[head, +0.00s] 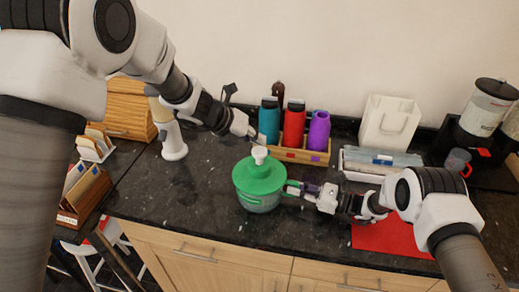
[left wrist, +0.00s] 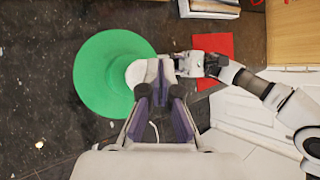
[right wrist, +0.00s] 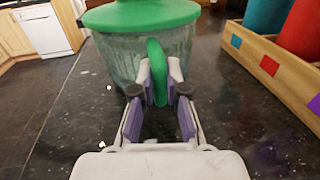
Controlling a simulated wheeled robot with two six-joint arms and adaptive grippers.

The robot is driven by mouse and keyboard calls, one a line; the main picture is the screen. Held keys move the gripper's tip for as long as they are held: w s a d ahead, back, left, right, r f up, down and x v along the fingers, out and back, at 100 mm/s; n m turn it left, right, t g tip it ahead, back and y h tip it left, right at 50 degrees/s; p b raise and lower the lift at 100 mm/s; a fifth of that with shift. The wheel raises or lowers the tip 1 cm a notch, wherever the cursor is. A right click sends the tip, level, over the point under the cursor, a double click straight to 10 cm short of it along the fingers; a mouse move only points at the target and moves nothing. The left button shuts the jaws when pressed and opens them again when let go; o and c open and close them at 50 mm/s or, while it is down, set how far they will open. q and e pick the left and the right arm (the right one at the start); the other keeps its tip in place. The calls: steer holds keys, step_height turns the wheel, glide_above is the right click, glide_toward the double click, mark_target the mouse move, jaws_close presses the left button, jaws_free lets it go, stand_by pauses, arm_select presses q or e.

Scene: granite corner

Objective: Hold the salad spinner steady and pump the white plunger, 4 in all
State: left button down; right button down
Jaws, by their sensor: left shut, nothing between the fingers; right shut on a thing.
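The salad spinner, with a green lid (head: 259,178) and a clear bowl (head: 260,204), stands upright on the dark granite counter. Its white plunger (head: 259,153) rises from the middle of the lid; the plunger also shows in the left wrist view (left wrist: 137,72). My left gripper (head: 254,139) is shut and empty, with its fingertips just above the plunger; I cannot tell if they touch it. My right gripper (head: 291,188) is shut on the spinner's green handle (right wrist: 156,72) at the bowl's right side. The right wrist view shows the handle between its fingertips.
A wooden rack (head: 302,155) with teal, red and purple bottles stands behind the spinner.

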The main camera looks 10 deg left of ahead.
mark_target(257, 150)
arm_select(q)
steer(key=shift+f, duration=0.1)
steer(key=shift+f, duration=0.3)
steer(key=shift+s+f, duration=0.1)
steer(key=shift+f, duration=1.5)
stand_by(1.2)
steer(key=shift+r, duration=2)
steer(key=shift+r, duration=2.55)
